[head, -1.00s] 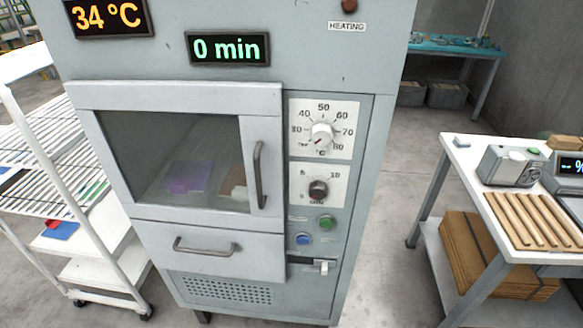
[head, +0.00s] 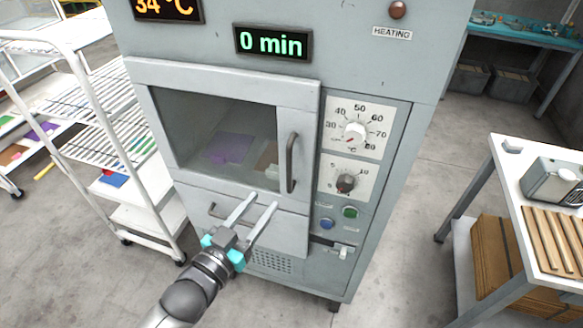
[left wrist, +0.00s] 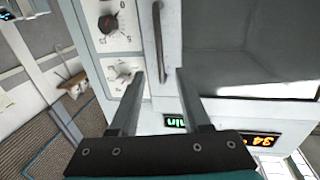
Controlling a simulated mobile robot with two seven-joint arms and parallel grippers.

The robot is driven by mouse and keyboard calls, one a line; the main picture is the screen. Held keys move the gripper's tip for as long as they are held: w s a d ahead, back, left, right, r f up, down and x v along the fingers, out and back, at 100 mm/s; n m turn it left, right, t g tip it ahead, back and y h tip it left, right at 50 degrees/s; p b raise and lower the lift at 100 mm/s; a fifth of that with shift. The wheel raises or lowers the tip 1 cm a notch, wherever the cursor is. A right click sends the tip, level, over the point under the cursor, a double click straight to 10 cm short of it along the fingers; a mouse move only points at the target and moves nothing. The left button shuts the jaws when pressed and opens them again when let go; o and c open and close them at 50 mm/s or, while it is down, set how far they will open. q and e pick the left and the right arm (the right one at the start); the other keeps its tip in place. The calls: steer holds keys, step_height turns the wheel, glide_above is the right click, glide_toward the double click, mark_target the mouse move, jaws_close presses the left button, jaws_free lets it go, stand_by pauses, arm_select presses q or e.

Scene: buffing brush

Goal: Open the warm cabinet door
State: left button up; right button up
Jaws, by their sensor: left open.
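The warm cabinet (head: 405,60) is a tall grey unit. Its windowed door (head: 225,72) looks closed, and a purple item shows dimly behind the glass. The vertical grey door handle (head: 291,162) is on the door's right side; it also shows in the left wrist view (left wrist: 160,40). My left gripper (head: 263,201) is open and empty, in front of the door's lower edge, below and left of the handle in the head view. In the left wrist view its fingertips (left wrist: 158,73) straddle the handle's line, but contact cannot be told. My right gripper is not in view.
Beside the door are two dials (head: 354,134) and the green and blue buttons (head: 350,212). A white wire rack cart (head: 150,215) stands at left and a white table (head: 512,160) at right. Floor between cabinet and table is clear.

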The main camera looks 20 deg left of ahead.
mark_target(288, 172)
arm_select(q)
steer(key=x, duration=1.2)
steer(key=shift+w+d+f, duration=0.1)
steer(key=shift+w, duration=0.05)
jaws_close()
stand_by(1.2)
